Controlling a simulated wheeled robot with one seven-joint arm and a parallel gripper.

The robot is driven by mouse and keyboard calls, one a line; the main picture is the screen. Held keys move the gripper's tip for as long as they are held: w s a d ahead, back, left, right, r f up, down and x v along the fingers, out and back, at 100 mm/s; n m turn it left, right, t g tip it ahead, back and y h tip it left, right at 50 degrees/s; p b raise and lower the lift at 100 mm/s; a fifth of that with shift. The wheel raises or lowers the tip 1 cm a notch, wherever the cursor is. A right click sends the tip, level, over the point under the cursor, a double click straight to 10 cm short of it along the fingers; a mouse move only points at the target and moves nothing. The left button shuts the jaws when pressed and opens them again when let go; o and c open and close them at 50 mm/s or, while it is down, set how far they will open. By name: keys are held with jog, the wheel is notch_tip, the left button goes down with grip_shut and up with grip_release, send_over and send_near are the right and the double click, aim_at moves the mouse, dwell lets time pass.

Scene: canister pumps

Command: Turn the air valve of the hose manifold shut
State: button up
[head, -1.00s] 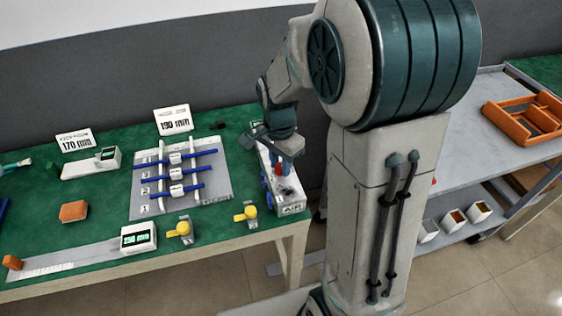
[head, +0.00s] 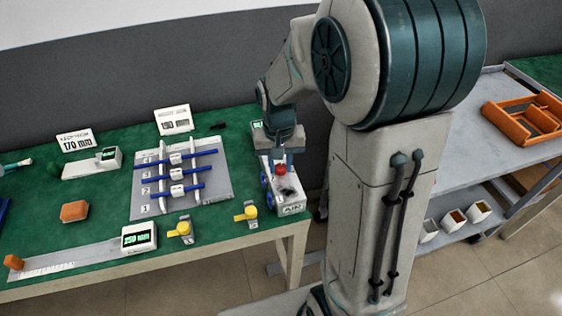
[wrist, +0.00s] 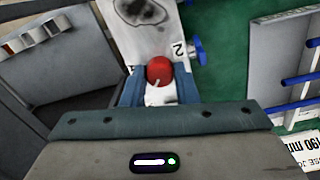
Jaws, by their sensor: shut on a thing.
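The hose manifold (head: 291,208) is a pale block marked AIR near the table's right front corner, with blue fittings on its left side. Its air valve has a round red knob (head: 279,169), which also shows in the wrist view (wrist: 159,70). My gripper (head: 279,162) points down over the manifold. In the wrist view its two blue-grey fingers (wrist: 158,88) stand on either side of the red knob, shut on it. A pale line shows on the knob. The valve's lower part is largely hidden.
A grey board with blue rods (head: 182,182) lies left of the manifold. Two yellow-handled valves (head: 180,229) and (head: 246,212) stand along the front edge. A grey cart with an orange tray (head: 525,118) is at the right.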

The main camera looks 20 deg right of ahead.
aim_at(279, 167)
jog(key=n, duration=0.4)
jog(key=shift+n+p, duration=0.3)
jog(key=shift+n, duration=1.5)
jog(key=o, duration=1)
jog(key=shift+r, duration=0.1)
notch_tip(279, 167, up, 14)
jog(key=p, duration=0.1)
jog(key=shift+a, duration=0.15)
jog(key=shift+s, duration=0.15)
